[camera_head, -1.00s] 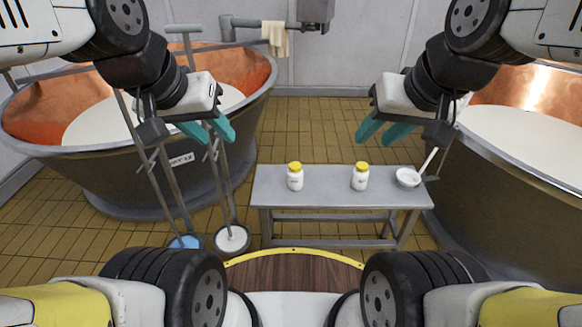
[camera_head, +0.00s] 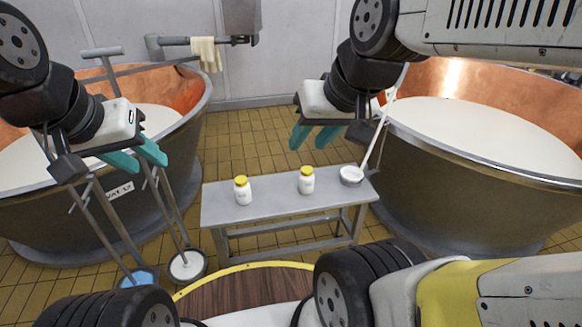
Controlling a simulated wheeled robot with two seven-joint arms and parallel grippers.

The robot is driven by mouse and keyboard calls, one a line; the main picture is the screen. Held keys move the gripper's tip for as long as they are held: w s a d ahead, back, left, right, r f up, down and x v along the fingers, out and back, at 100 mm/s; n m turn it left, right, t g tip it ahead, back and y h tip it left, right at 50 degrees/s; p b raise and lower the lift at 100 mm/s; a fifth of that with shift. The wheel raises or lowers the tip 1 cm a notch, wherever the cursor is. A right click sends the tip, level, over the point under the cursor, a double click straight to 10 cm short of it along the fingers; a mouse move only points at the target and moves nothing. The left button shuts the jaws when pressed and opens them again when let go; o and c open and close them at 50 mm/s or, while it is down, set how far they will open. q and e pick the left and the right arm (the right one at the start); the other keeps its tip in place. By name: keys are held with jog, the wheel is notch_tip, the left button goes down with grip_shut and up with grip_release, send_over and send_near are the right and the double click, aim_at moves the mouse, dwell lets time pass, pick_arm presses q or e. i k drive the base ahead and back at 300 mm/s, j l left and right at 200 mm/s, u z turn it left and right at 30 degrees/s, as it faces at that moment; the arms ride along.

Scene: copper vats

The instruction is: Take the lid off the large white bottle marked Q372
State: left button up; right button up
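Two white bottles with yellow lids stand upright on the grey bench (camera_head: 225,207). One is the left bottle (camera_head: 243,195), the other the right bottle (camera_head: 306,186). They look about the same size, and the marks on their labels are too small to read, so I cannot tell which is Q372. Both lids are on. My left gripper (camera_head: 138,157) is open and empty, in the air left of the bench. My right gripper (camera_head: 312,138) is open and empty, in the air above and beyond the right bottle in the picture. Neither gripper touches a bottle.
A white ladle bowl (camera_head: 351,175) with a long handle rests at the bench's right end. Copper vats stand at left (camera_head: 185,130) and right (camera_head: 450,175). Long-handled tools lean against the left vat. A cloth (camera_head: 206,53) hangs on a pipe. The bench top around the bottles is clear.

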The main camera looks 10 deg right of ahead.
aim_at(307, 183)
jog(key=i+l+u, duration=0.15)
jog(key=l, duration=0.4)
jog(key=i+l+u, duration=0.15)
jog(key=l, duration=0.45)
jog(key=i+l+u, duration=0.15)
jog(key=l, duration=0.45)
jog(key=l+u, duration=0.15)
jog(key=l, duration=0.45)
jog(key=i+l, duration=0.25)
jog(key=i, duration=0.1)
